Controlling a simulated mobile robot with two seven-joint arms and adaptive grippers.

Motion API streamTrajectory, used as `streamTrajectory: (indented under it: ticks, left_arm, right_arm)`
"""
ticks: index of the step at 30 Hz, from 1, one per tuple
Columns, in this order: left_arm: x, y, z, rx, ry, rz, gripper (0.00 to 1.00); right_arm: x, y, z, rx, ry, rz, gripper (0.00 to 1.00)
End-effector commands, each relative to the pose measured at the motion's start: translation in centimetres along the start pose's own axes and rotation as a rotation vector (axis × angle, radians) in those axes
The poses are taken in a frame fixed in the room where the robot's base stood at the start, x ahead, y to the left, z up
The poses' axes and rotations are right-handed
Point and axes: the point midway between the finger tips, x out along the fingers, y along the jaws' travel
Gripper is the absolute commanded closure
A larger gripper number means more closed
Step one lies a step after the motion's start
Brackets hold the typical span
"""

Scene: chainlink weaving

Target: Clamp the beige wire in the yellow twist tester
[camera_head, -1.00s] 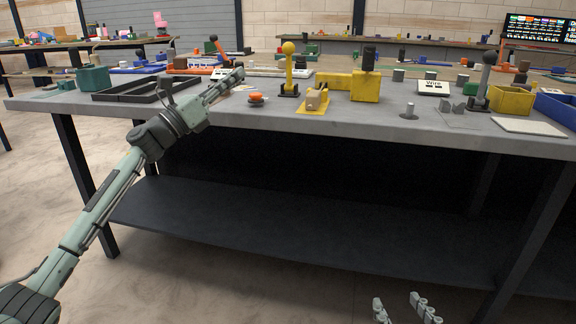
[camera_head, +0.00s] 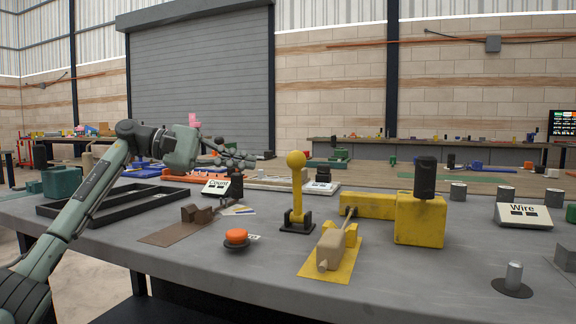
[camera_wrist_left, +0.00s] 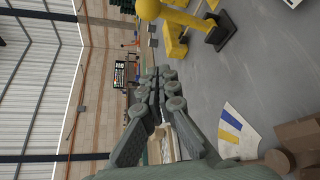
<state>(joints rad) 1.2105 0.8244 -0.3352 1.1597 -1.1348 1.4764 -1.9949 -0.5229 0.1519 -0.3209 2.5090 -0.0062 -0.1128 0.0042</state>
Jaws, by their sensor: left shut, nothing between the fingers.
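The yellow twist tester (camera_head: 419,222) stands right of centre on the grey table, a block with a black knob on top and a yellow bar to its left. In front of it, a beige piece (camera_head: 331,250) rests on a yellow plate; a thin beige strand (camera_head: 347,218) rises behind it toward the bar. I cannot tell whether the strand is held. My left gripper (camera_head: 240,158) is shut and empty, above the table's back left; its closed fingers also show in the left wrist view (camera_wrist_left: 165,85). My right gripper is out of view.
A yellow ball lever (camera_head: 297,195) stands left of the tester. An orange button (camera_head: 237,236), a brown clamp block (camera_head: 197,213) and a black tray (camera_head: 110,207) lie further left. Signs reading Count (camera_head: 216,187) and Wire (camera_head: 523,215) stand on the table. The front middle is clear.

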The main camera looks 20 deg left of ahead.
Motion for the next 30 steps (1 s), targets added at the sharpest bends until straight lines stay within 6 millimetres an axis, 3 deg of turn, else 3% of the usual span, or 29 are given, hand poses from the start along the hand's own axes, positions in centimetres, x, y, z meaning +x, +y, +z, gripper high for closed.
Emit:
streamTrajectory:
  ticks: [5, 17, 23, 30]
  left_arm:
    - [2.0, -0.1, 0.1, 0.003, -0.004, -0.005, 1.00]
    - [10.4, -0.1, 0.1, 0.001, -0.005, -0.002, 1.00]
    - [8.9, -0.1, 2.9, 0.001, -0.001, -0.001, 1.00]
    - [8.5, 0.0, 3.8, -0.001, -0.001, 0.000, 1.00]
  right_arm:
    - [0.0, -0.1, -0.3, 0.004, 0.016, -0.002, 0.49]
    - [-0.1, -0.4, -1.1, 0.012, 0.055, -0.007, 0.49]
    - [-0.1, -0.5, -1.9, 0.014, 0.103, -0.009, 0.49]
    - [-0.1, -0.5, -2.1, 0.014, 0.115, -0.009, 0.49]
